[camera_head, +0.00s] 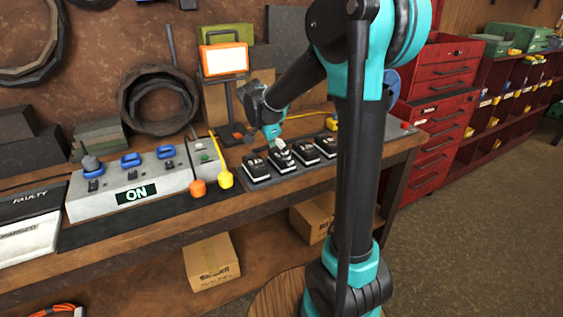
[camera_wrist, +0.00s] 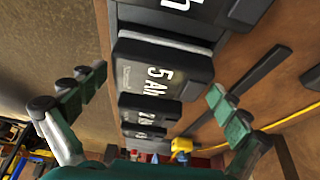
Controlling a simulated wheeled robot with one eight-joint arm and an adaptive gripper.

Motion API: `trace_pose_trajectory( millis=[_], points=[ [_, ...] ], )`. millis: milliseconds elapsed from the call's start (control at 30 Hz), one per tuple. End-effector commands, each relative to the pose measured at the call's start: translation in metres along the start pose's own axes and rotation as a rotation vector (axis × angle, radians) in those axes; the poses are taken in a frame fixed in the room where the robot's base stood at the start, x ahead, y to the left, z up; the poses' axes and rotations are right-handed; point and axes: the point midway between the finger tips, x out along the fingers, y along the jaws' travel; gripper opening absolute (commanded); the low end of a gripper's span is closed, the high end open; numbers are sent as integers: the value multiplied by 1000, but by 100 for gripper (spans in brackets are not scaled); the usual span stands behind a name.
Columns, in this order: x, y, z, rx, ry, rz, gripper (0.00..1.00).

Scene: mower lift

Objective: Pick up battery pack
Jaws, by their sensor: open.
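Several black battery packs with white lettering stand in a row on a dark tray (camera_head: 262,183) on the workbench. In the wrist view, the pack marked 5 Ah (camera_wrist: 160,76) shows between my fingers, with smaller packs (camera_wrist: 150,109) below it and another pack (camera_wrist: 185,18) cut off at the top edge. My gripper (camera_head: 279,146) is above the row, near the second pack from the left (camera_head: 283,155). In the wrist view, my gripper (camera_wrist: 158,83) has its two green fingers spread wide, with nothing gripped. Whether the fingers straddle a pack is unclear.
A grey charger box with an ON sign (camera_head: 136,194) stands left of the tray. Orange (camera_head: 198,188) and yellow (camera_head: 225,179) knobs are close by. An orange-framed lamp (camera_head: 224,60) stands behind. A red drawer cabinet (camera_head: 440,90) is at the right.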

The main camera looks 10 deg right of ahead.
Motion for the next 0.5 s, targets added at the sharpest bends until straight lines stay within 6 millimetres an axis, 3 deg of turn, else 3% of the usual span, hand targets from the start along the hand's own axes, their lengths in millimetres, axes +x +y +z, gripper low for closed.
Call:
trace_pose_trajectory(
  millis=[267, 500],
  points=[
    [5, 0, 0, 0, 0, 0, 100],
    [4, 0, 0, 0, 0, 0, 73]
  ],
)
